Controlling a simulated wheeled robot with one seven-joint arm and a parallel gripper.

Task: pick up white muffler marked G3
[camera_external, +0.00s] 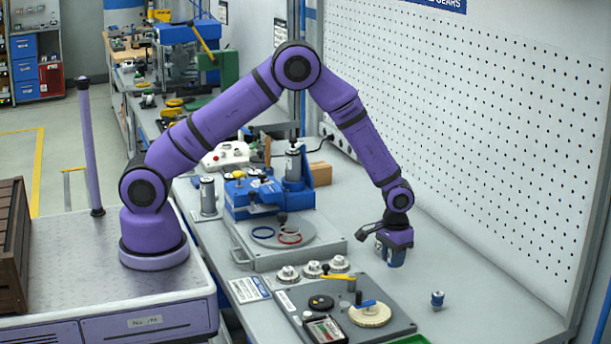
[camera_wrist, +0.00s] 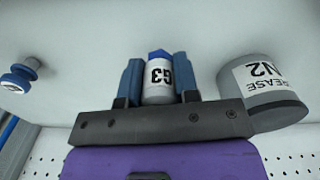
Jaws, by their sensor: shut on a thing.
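The white muffler marked G3 (camera_wrist: 158,76) is a small white cylinder with a blue top. In the wrist view it sits between the two blue fingers of my gripper (camera_wrist: 158,84), which touch it on both sides. Its label appears upside down there. In the external view my gripper (camera_external: 391,254) points down over the right part of the bench, near the pegboard wall. The muffler cannot be made out there behind the fingers. I cannot tell whether it touches the bench.
A grey grease can marked N2 (camera_wrist: 262,92) stands close beside my gripper. A small blue fitting (camera_external: 437,299) stands apart on the bench; it also shows in the wrist view (camera_wrist: 18,78). A grey tray (camera_external: 290,302) with gears lies nearby. The pegboard (camera_external: 480,130) borders the bench.

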